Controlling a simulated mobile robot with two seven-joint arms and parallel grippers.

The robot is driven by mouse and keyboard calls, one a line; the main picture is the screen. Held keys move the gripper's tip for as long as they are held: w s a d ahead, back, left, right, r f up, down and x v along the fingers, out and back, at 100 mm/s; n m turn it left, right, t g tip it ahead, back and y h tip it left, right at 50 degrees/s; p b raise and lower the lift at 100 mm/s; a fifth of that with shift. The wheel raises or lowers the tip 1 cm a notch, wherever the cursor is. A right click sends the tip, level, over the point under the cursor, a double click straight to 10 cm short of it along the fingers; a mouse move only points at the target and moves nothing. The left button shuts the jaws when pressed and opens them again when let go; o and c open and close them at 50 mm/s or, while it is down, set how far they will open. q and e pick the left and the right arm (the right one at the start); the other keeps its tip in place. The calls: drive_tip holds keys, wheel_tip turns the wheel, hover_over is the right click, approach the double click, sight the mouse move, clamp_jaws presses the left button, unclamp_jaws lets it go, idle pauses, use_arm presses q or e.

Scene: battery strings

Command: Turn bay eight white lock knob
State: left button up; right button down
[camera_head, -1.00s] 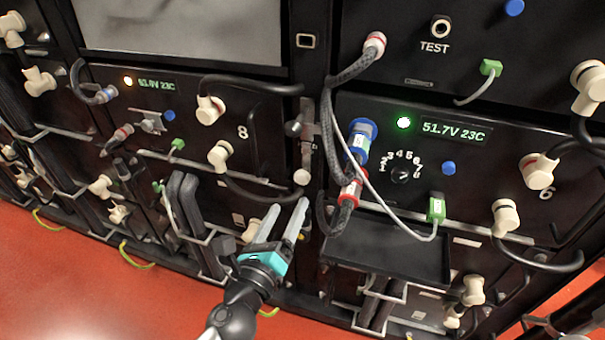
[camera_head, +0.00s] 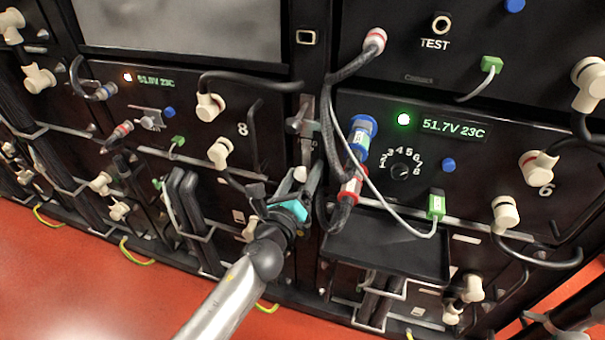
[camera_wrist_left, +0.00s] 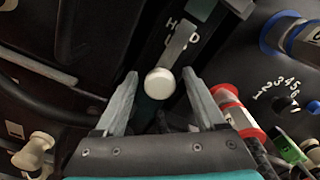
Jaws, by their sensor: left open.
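The white lock knob (camera_head: 300,174) of bay eight is on the dark post at the right of the panel marked 8 (camera_head: 242,131). In the left wrist view the round white knob (camera_wrist_left: 160,83) sits at the end of a grey lever, in the gap between my fingers. My left gripper (camera_head: 305,180) is open, with one finger on each side of the knob; I cannot tell whether either finger touches it. In the left wrist view the left gripper (camera_wrist_left: 158,88) shows clear space beside the knob. My right gripper is not in view.
A red connector (camera_head: 350,187) and a blue connector (camera_head: 361,137) with a braided cable hang close right of the left gripper. A black tray (camera_head: 400,258) juts out below bay six. White elbow plugs (camera_head: 219,152) stick out left of the gripper.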

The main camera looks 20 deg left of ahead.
use_arm(q)
clamp_jaws()
idle(0.6)
